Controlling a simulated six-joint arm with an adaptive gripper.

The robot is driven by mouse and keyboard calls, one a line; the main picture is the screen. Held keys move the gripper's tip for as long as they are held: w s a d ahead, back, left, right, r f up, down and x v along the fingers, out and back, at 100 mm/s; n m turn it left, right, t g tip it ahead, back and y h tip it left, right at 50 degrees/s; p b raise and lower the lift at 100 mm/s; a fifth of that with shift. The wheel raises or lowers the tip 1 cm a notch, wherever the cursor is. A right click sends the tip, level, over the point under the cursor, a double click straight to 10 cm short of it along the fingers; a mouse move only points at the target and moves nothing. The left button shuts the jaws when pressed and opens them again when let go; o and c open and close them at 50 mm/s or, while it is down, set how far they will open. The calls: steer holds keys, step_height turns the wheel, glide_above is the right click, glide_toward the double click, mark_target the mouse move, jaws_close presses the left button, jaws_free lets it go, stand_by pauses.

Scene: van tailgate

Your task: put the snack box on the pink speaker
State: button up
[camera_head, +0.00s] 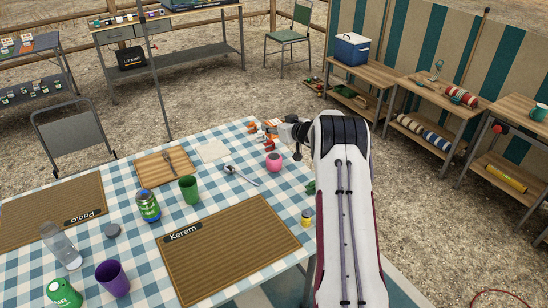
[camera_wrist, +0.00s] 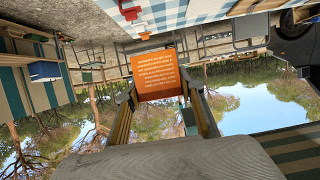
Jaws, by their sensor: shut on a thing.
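The snack box (camera_wrist: 158,75) is orange with white printed text. In the wrist view it sits between the two fingers of my gripper (camera_wrist: 160,95), which is shut on it. In the head view my gripper (camera_head: 277,131) is above the far right corner of the table, with orange and white patches at its tip; the box is hard to make out there. The pink speaker (camera_head: 273,161), small and rounded, stands on the checked cloth just below my gripper in the picture. I cannot make out the speaker in the wrist view.
The table (camera_head: 135,225) also holds a spoon (camera_head: 240,175), a green cup (camera_head: 189,189), a jar (camera_head: 148,206), a wooden board (camera_head: 166,168) and a woven mat (camera_head: 229,250). A small yellow jar (camera_head: 306,217) stands by the right edge.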

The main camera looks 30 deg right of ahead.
glide_above(274, 157)
steer(key=shift+w+f, duration=0.15)
steer(key=shift+f, duration=2.9)
steer(key=shift+f, duration=0.1)
steer(key=shift+f, duration=1.8)
steer(key=shift+f, duration=0.15)
steer(key=o, duration=1.1)
steer(key=shift+o, duration=0.2)
steer(key=shift+r, duration=0.2)
